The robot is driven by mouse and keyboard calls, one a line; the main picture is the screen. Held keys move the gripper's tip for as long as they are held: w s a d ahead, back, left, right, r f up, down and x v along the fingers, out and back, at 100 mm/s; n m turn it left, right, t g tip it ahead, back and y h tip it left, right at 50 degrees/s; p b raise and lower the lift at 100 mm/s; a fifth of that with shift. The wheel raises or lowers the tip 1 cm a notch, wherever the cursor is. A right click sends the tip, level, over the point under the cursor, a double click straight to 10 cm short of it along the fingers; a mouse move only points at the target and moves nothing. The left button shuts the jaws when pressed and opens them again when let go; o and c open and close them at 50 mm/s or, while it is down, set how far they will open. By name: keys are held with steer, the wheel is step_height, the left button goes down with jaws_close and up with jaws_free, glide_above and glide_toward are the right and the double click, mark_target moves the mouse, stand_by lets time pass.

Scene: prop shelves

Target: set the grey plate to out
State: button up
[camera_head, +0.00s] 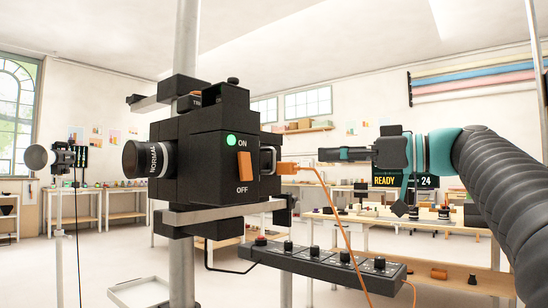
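A black box-shaped camera (215,150) with a round lens marked NORMAL is mounted on a vertical grey pole. A flat light-grey plate (225,212) sits under its body and sticks out to the left and right. I cannot tell from this view alone whether it counts as in or out. My gripper (324,154) points left, to the right of the camera and above the plate's level, apart from both. It shows side-on with nothing visible in it, and the gap between its fingers is hidden.
An orange plug (290,168) with a hanging cable sits at the camera's right side. The orange switch (245,163) is beside ON and OFF, under a green light. A black control strip (325,265) with several knobs lies below. A lamp (38,157) stands left.

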mark_target(273, 153)
steer(key=p+x, duration=0.1)
steer(key=x, duration=1.2)
steer(key=shift+p, duration=0.4)
jaws_close()
